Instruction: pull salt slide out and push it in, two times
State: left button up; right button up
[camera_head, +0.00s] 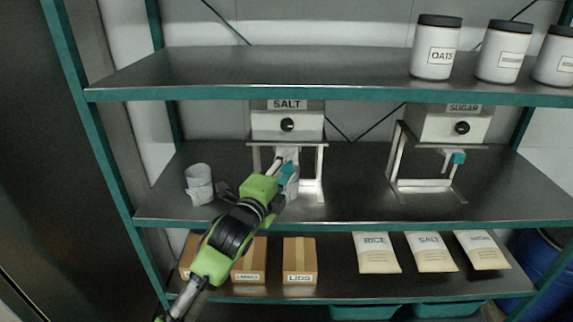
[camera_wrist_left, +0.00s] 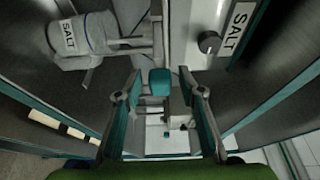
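The salt dispenser (camera_head: 288,124) is a grey box on a metal stand on the middle shelf, with a black knob and a SALT label. In the wrist view its label and knob (camera_wrist_left: 208,42) show at the upper right. The teal handle of the salt slide (camera_wrist_left: 160,82) lies between the spread fingertips of my left gripper (camera_wrist_left: 160,88), with a gap on each side. In the head view my left gripper (camera_head: 284,174) is in front of the stand and partly hides the slide. My right gripper is not in view.
A sugar dispenser (camera_head: 450,125) with a teal handle stands at the right. A white container (camera_head: 199,184) stands at the left of the middle shelf. Jars (camera_head: 436,52) stand above; boxes (camera_head: 299,261) and bags (camera_head: 376,253) are below. The shelf between the dispensers is clear.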

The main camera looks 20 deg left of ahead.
pick_arm(q)
jog(key=shift+w, duration=0.15)
grip_shut()
jog(key=shift+w+a+f, duration=0.1)
jog(key=shift+w+a, duration=0.1)
jog(key=shift+w, duration=0.55)
jog(key=shift+w+a+r, duration=0.1)
jog(key=shift+w+a, duration=0.15)
jog(key=shift+w, duration=0.55)
jog(key=shift+w+a+f, duration=0.1)
jog(key=shift+w+a, duration=0.1)
jog(key=shift+w, duration=0.55)
jog(key=shift+s, duration=0.1)
grip_release()
jog(key=s+a, duration=0.1)
jog(key=s, duration=1.1)
jog(key=shift+a, duration=0.2)
jog(key=shift+w, duration=0.1)
